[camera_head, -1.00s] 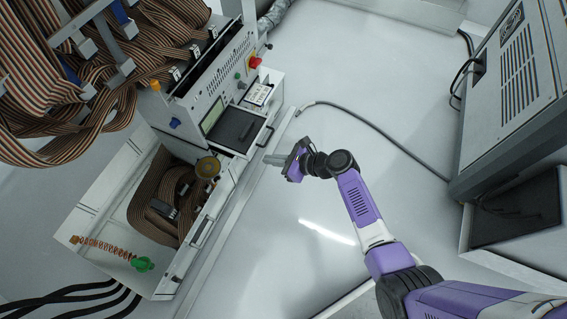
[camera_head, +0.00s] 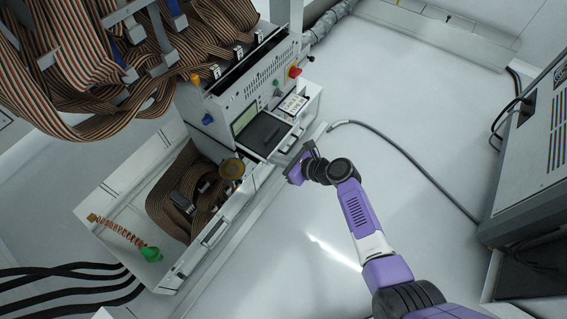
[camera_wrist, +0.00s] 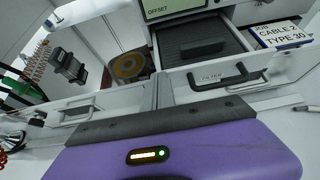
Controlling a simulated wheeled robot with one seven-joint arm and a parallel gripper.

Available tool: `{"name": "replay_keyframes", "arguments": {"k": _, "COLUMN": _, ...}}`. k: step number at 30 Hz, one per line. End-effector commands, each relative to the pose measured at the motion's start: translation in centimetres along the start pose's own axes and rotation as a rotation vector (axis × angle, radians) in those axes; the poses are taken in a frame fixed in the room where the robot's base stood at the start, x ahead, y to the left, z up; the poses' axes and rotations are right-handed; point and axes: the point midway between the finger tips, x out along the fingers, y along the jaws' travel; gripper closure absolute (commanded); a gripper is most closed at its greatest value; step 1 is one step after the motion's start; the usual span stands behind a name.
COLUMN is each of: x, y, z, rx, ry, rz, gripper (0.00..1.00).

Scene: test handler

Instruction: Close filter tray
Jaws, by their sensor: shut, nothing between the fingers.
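The filter tray (camera_wrist: 201,70) is a white drawer with a dark insert, a dark handle (camera_wrist: 222,77) and a "FILTER" label on its front. It is pulled out below the display in the wrist view, and also shows in the head view (camera_head: 262,134). My gripper (camera_wrist: 157,92) is shut and empty. In the wrist view its grey fingertips point toward the machine, at the left end of the tray's front and left of the handle. In the head view my gripper (camera_head: 292,160) is just right of the tray; whether it touches is unclear.
At left is an open box (camera_head: 205,250) with ribbon cable and a round yellow-brown part (camera_wrist: 127,65). A grey cabinet (camera_head: 530,140) stands right; the floor between is largely clear.

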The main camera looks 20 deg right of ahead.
Motion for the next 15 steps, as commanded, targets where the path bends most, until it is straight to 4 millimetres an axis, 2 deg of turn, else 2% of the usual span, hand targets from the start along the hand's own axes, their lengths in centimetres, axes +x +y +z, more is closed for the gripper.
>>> {"name": "replay_keyframes", "arguments": {"k": 3, "x": 3.1, "y": 0.1, "z": 1.8, "rx": -0.003, "ry": -0.001, "rz": 0.004, "gripper": 1.0}}
{"name": "replay_keyframes", "arguments": {"k": 9, "x": 7.2, "y": 0.0, "z": 4.0, "rx": -0.003, "ry": -0.001, "rz": 0.002, "gripper": 1.0}}
{"name": "replay_keyframes", "arguments": {"k": 15, "x": 8.9, "y": 0.1, "z": 5.1, "rx": -0.001, "ry": -0.001, "rz": 0.001, "gripper": 1.0}}
